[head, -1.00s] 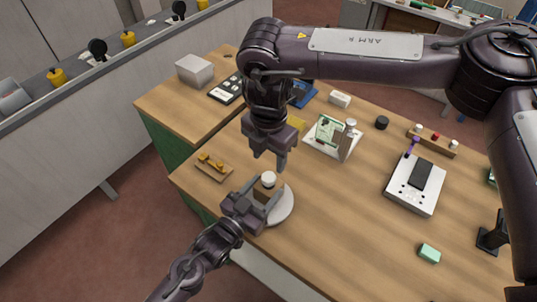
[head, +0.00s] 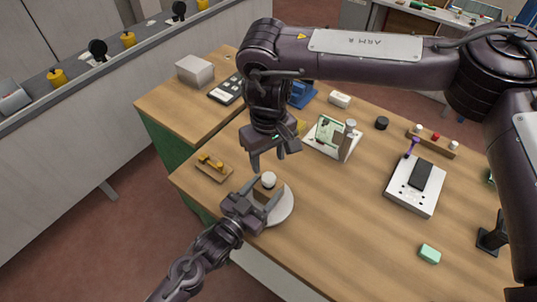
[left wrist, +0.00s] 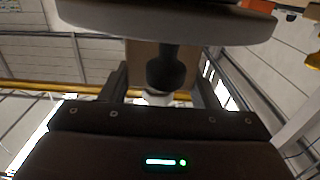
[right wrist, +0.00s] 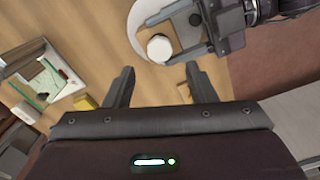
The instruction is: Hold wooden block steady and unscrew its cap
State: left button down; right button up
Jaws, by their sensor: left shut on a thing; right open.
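The wooden block (head: 262,193) stands on a round white plate (head: 286,208) near the table's front left edge. A white cap (head: 268,180) sits on top of the block. It also shows from above in the right wrist view (right wrist: 160,47). My left gripper (head: 262,200) is shut on the block, with a finger on each side. In the left wrist view the block (left wrist: 146,58) is between the fingers, partly hidden by a dark rounded part. My right gripper (head: 273,158) is open and empty, above and behind the cap, apart from it.
A small wooden holder with yellow parts (head: 213,166) lies left of the plate. A white stand with a picture (head: 331,138) is at the back right. A white device (head: 415,186) and a green block (head: 429,253) lie further right. The table middle is clear.

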aim_at(269, 177)
jog(key=shift+f+m, duration=0.3)
jog(key=shift+f, duration=3.7)
jog(key=c, duration=1)
jog(key=n, duration=1.3)
jog(key=shift+n, duration=0.3)
jog(key=shift+d, duration=0.1)
jog(key=o, duration=1.1)
